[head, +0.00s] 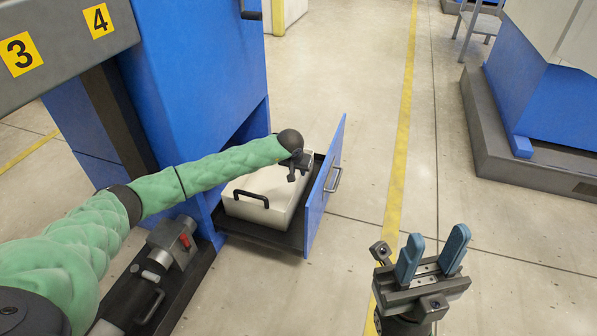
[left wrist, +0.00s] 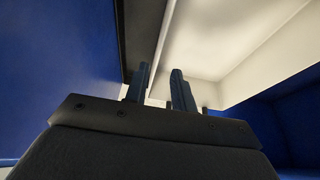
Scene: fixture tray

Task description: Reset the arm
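My left arm, in a green sleeve, reaches from the left of the head view to the open drawer. My left gripper (head: 297,168) is at the drawer, above the right end of the white case; its fingers are mostly hidden there. In the left wrist view the left gripper (left wrist: 160,88) shows two fingers a little apart with nothing seen between them. My right gripper (head: 432,258) is at the lower right of the head view, pointing up, its two blue-grey fingers apart and empty.
A blue cabinet (head: 195,70) has its drawer (head: 327,185) pulled out, with a white case (head: 270,190) with a black handle inside. A grey-and-blue machine (head: 540,110) stands at the right. The floor (head: 350,60) between is clear, with a yellow line.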

